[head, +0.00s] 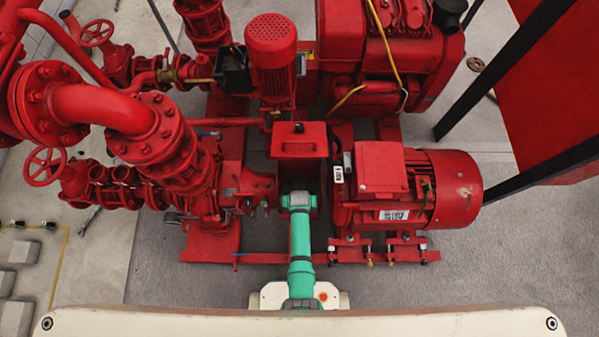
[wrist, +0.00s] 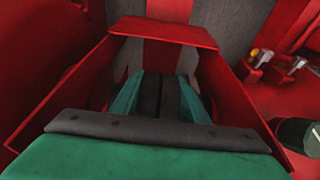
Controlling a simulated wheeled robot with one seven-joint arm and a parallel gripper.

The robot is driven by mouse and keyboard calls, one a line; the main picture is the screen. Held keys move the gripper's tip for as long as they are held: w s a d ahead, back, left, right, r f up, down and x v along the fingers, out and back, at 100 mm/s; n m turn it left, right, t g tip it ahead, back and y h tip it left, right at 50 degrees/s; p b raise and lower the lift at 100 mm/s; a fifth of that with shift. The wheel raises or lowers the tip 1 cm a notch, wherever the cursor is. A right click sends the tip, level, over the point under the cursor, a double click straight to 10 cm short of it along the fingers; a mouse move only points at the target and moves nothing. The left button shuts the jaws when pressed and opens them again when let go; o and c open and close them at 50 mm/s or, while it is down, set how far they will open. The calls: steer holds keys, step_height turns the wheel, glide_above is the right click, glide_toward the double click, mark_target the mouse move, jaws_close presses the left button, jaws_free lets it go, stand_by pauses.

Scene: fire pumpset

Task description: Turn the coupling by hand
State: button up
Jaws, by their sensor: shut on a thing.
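The red coupling guard (head: 300,138) stands between the red pump (head: 205,190) on the left and the red motor (head: 425,188) on the right. My green arm reaches straight forward to it in the head view. In the wrist view my gripper (wrist: 160,92) points down between the guard's red side walls (wrist: 240,95). Its green fingers with dark inner faces are close together, shut on the coupling. The coupling itself is hidden behind the fingers and guard, so its angle cannot be told. The fingertips are hidden in the head view.
The guard walls leave little room on both sides of my gripper. A red baseplate with bolts (head: 378,250) lies right of my arm. Red flanged pipework (head: 110,105) stands at left, a vertical red motor (head: 272,60) behind the guard. Grey floor (head: 180,270) in front is clear.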

steer(key=o, duration=1.1)
steer(key=shift+c, duration=0.2)
steer(key=v, duration=1.1)
steer(key=shift+f, duration=0.1)
